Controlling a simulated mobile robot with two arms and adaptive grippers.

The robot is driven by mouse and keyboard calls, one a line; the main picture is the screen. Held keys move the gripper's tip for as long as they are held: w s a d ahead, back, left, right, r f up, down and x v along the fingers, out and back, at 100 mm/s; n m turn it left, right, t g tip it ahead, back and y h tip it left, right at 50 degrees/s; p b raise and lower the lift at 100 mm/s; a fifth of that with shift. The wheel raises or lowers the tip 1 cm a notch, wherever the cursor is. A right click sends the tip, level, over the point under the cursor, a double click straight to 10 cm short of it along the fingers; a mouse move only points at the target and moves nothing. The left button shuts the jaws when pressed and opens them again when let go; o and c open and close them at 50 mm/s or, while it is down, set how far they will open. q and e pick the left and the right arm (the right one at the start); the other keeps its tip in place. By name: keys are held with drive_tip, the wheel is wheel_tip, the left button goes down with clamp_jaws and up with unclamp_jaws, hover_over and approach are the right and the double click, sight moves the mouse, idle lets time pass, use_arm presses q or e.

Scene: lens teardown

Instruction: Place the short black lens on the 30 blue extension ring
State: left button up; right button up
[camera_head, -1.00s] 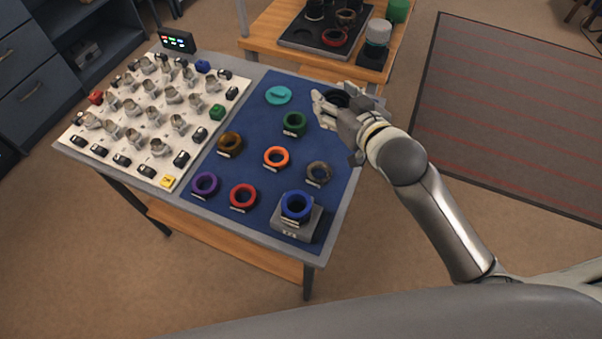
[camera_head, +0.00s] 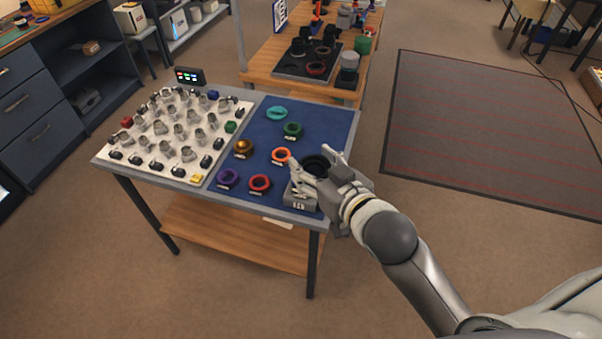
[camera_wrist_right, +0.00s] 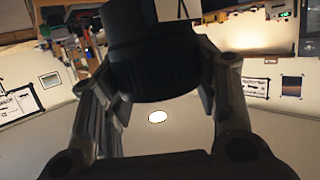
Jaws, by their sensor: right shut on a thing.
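The short black lens (camera_head: 314,164) is between the fingers of my right gripper (camera_head: 318,168). It also shows in the right wrist view (camera_wrist_right: 158,62), gripped between both fingers. My right gripper is shut on it. The lens is over the grey labelled block (camera_head: 300,203) at the mat's front right. The blue extension ring on that block is hidden by the lens and gripper, so I cannot tell whether the lens touches it. My left gripper is not in view.
A blue mat (camera_head: 262,140) holds several rings, including orange (camera_head: 282,155), red (camera_head: 260,183), purple (camera_head: 228,178) and green (camera_head: 292,130). A white board (camera_head: 165,168) with several metal parts lies on the left. A wooden table (camera_head: 290,78) stands behind.

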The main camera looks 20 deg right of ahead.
drive_tip(key=w+f, duration=0.3)
drive_tip(key=w, duration=0.1)
drive_tip(key=w+d+f+p, duration=0.1)
drive_tip(key=w+f, duration=0.2)
drive_tip(key=w, duration=0.1)
drive_tip(key=w+f, duration=0.3)
drive_tip(key=w, duration=0.1)
drive_tip(key=shift+d+p, duration=0.3)
wheel_tip(320, 180, down, 2)
drive_tip(key=shift+f+p, duration=0.15)
drive_tip(key=shift+p, duration=0.25)
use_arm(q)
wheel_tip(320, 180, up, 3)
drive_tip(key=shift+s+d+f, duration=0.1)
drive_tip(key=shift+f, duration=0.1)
use_arm(e)
drive_tip(key=shift+f, duration=0.35)
drive_tip(key=shift+f, duration=0.1)
drive_tip(key=o, duration=1.2)
drive_tip(key=shift+f, duration=0.1)
drive_tip(key=shift+c, duration=0.2)
